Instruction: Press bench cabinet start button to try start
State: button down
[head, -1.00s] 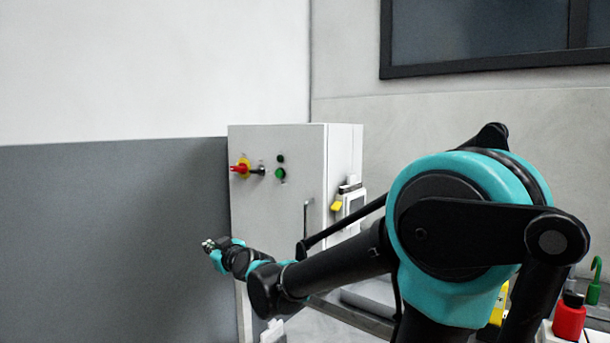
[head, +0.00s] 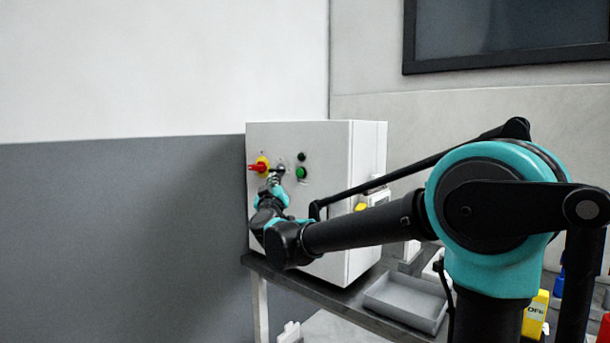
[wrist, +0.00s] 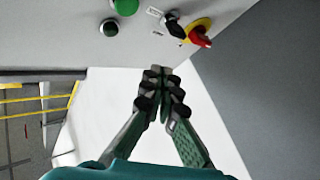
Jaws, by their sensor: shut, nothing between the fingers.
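The bench cabinet (head: 325,230) is a pale grey box on a bench. My gripper (head: 277,174) is shut and empty, just left of the green button in the head view. In the wrist view its fingertips (wrist: 158,74) are together, apart from the button; contact with the panel cannot be told.
A red rotary switch on a yellow plate (head: 260,166) is left of my gripper; a black selector (wrist: 172,22) is beside it. A grey tray (head: 405,302) lies on the dark bench (head: 325,293). A grey wall panel (head: 120,240) stands at left.

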aim_at(300, 173)
jog(key=w+d, duration=0.5)
jog(key=w, duration=0.2)
jog(key=shift+d, duration=0.15)
dwell(0.4)
jog(key=shift+d, duration=0.1)
dwell(1.2)
jog(key=shift+w+d, duration=0.15)
jog(key=shift+w, duration=0.15)
jog(key=shift+w+d, duration=0.3)
jog(key=shift+w, duration=0.05)
dwell(0.9)
dwell(0.3)
jog(key=shift+s+a, duration=0.55)
jog(key=shift+s, duration=0.15)
